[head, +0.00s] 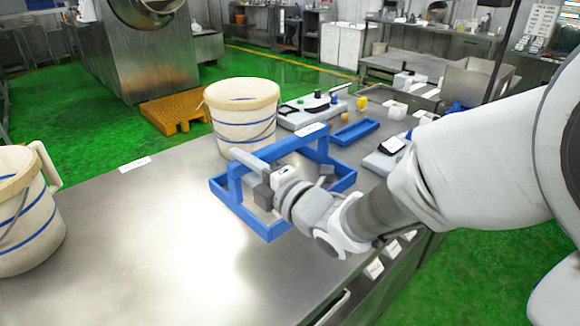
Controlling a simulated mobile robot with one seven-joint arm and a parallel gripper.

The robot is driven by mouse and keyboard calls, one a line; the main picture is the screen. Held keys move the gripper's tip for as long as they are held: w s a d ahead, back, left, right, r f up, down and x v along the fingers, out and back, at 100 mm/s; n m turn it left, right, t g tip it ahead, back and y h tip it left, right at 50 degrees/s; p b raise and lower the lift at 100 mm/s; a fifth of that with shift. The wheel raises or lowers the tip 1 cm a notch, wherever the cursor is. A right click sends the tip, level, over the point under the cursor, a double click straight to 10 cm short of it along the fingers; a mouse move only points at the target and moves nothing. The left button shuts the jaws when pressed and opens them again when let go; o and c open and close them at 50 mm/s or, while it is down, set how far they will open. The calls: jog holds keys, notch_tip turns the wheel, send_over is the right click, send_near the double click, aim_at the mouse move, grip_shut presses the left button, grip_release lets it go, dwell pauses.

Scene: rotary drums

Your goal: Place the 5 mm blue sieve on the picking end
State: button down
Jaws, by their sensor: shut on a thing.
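A blue sieve (221,196) with a rectangular frame and a raised blue handle bar is in the middle of the head view, over the steel table. My gripper (262,180) is at the sieve's handle and shut on it. The gripper hides part of the handle and the sieve's middle. I cannot tell whether the sieve touches the table or hangs just above it. No 5 mm marking is readable; a small white label lies on the top bar. I cannot tell which end of the table is the picking end.
A white bucket with blue bands (243,112) stands just behind the sieve. Another bucket (22,215) stands at the left. A control box (312,110) and a blue tray (355,132) lie behind right. The steel table (150,260) is clear at front left.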

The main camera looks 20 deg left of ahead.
jog(key=w+d+f, duration=0.4)
jog(key=w+d, duration=0.1)
jog(key=w+d+f, duration=0.2)
jog(key=w, duration=0.1)
jog(key=shift+w+d+f+b, duration=0.15)
jog(key=shift+w+f+b, duration=0.1)
jog(key=shift+b, duration=0.1)
jog(key=shift+f+b, duration=0.4)
jog(key=shift+f, duration=1.75)
jog(key=c, duration=0.6)
grip_release()
jog(key=v, duration=1.2)
